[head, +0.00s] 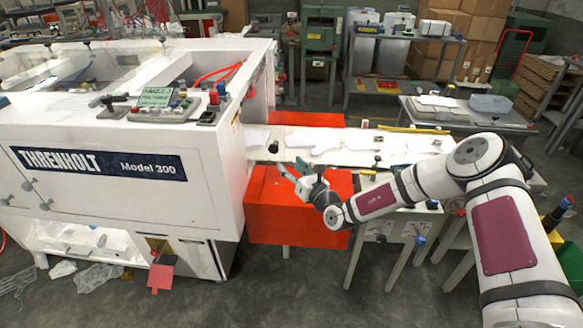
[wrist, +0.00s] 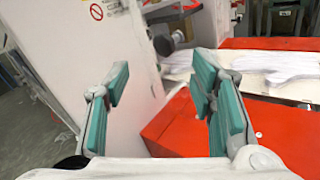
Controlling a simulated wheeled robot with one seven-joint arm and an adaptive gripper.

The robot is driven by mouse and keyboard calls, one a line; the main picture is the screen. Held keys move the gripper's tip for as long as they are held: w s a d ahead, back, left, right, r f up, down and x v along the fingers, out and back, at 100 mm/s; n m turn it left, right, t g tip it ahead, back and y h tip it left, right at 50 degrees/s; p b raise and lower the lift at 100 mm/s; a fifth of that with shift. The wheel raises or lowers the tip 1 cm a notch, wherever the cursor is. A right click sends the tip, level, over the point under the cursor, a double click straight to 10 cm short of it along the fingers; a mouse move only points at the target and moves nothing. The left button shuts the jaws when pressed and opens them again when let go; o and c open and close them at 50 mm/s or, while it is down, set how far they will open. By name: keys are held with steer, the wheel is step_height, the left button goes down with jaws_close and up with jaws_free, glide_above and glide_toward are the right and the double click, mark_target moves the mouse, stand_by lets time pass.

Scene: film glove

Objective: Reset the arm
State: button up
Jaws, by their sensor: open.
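My arm (head: 405,187) reaches in from the right in the head view. My gripper (head: 290,172) hangs over the near side of the conveyor, by the red box (head: 285,210) and close to the white Threnholt machine (head: 110,190). In the wrist view my gripper (wrist: 158,100) has its teal pads wide apart with nothing between them. The red box (wrist: 180,125) is behind the right finger, and the white machine wall (wrist: 85,50) is behind the left finger.
White film gloves (head: 325,145) lie flat along the conveyor (head: 385,155). A control panel (head: 160,105) with a green screen sits on the machine. Metal tables (head: 465,120) stand at the back right. Clear plastic scraps (head: 95,278) lie on the floor at the left.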

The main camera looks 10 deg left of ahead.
steer(key=s+a+r+n+g+y, duration=0.25)
steer(key=s+r+n+g, duration=0.95)
steer(key=s+r+n, duration=0.7)
steer(key=s+d+r+n+t+h, duration=0.1)
steer(key=s+d+r+n+h, duration=0.2)
steer(key=s+d, duration=0.4)
steer(key=s+d+r+n+t+h+b, duration=0.1)
steer(key=s+d+r+n+h, duration=0.2)
steer(key=d, duration=1.2)
steer(key=s+d+r+n+t+h, duration=0.2)
steer(key=s+d+r+n+h, duration=0.2)
steer(key=s+d+h, duration=0.4)
steer(key=s+d+n, duration=0.1)
steer(key=s+d, duration=0.2)
steer(key=s, duration=0.1)
steer(key=shift+s+n+b, duration=0.3)
steer(key=shift+d+r+h, duration=0.1)
steer(key=shift+r+h, duration=0.05)
steer(key=shift+h, duration=0.1)
